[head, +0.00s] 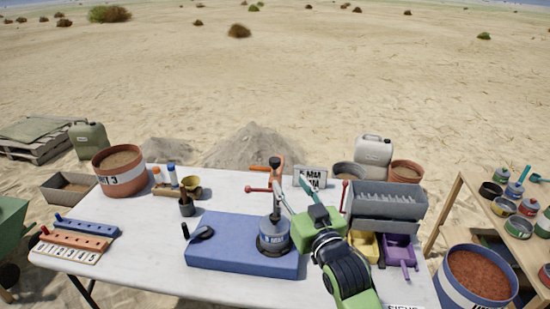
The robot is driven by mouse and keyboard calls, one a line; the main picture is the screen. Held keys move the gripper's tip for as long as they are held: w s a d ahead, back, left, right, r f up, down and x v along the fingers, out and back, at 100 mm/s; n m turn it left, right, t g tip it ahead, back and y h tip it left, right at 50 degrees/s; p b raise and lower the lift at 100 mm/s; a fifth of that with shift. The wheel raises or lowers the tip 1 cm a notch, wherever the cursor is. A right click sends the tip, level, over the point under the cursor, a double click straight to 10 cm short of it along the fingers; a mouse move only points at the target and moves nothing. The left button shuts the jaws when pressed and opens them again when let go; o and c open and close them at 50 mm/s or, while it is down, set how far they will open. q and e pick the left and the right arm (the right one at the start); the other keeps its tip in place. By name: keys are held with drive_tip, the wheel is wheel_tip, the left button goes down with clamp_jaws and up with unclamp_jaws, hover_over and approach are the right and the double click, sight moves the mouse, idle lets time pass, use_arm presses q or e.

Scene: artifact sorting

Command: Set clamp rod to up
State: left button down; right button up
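The clamp stands on the blue mat (215,258), with a dark upright rod (276,207) and an orange-and-black top piece (274,163). A horizontal bar with a red end (250,189) shows left of the upright. A grey labelled cylinder (275,237) sits at the clamp's foot. I cannot tell clearly which part is the clamp rod. My green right gripper (294,191) is just right of the upright, with its two teal fingers apart. Its left finger overlaps the clamp in the picture; whether it touches cannot be told. My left gripper is not in view.
A small sign (310,177) stands behind my gripper. A grey bin (388,203) and yellow and purple trays (398,250) are to the right. A numbered rack (72,250) is at left.

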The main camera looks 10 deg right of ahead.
sight(277, 164)
drive_tip(key=w+p, duration=0.1)
drive_tip(key=w, duration=0.3)
drive_tip(key=w+a+p, duration=0.1)
drive_tip(key=w, duration=0.3)
drive_tip(key=w+a+p, duration=0.1)
drive_tip(key=w, duration=0.4)
drive_tip(key=shift+a+f, duration=0.1)
drive_tip(key=shift+a, duration=0.1)
clamp_jaws()
